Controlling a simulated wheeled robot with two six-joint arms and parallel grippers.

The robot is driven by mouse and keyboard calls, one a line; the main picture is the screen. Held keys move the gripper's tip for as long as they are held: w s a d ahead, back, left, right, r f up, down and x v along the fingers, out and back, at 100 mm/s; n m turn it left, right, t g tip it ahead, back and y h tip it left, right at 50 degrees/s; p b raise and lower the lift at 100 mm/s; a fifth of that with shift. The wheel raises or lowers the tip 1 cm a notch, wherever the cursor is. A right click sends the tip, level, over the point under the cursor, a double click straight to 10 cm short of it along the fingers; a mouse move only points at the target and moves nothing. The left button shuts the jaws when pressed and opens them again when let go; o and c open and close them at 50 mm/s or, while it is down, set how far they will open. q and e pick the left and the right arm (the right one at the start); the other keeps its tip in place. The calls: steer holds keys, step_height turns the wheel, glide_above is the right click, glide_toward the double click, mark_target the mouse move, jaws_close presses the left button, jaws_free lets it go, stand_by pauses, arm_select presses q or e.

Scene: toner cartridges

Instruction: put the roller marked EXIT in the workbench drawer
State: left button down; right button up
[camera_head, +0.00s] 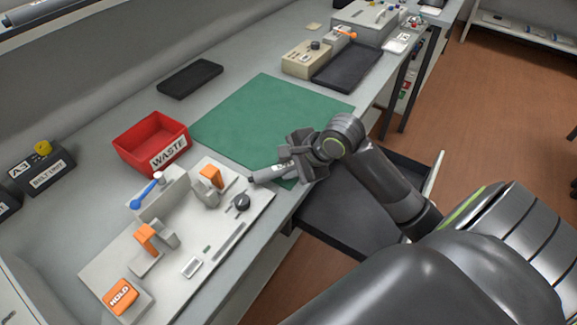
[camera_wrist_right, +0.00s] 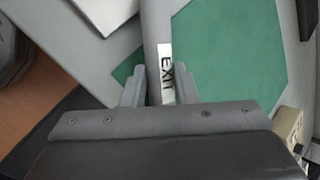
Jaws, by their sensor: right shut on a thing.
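The grey roller (camera_head: 266,173) is held in my right gripper (camera_head: 297,165), above the front edge of the workbench near the green mat's corner. In the right wrist view, the roller (camera_wrist_right: 157,35) carries a white label reading EXIT and lies between the two jaw fingers (camera_wrist_right: 159,88), which are shut on it. The workbench drawer (camera_head: 345,215) stands open below the bench edge, under my right arm. Its visible floor is dark and bare; my arm hides part of it. My left gripper is not in view.
A white fixture plate (camera_head: 215,255) with orange clamps lies at the front left of the bench. A red WASTE bin (camera_head: 150,140) stands behind it. The green mat (camera_head: 260,110) is clear. A black tray (camera_head: 190,78) and a beige box (camera_head: 306,60) are farther back.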

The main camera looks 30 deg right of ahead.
steer(key=o, duration=0.8)
steer(key=shift+c, duration=0.2)
steer(key=shift+r, duration=0.1)
steer(key=p+v, duration=0.4)
steer(key=v, duration=0.8)
steer(key=shift+o, duration=0.2)
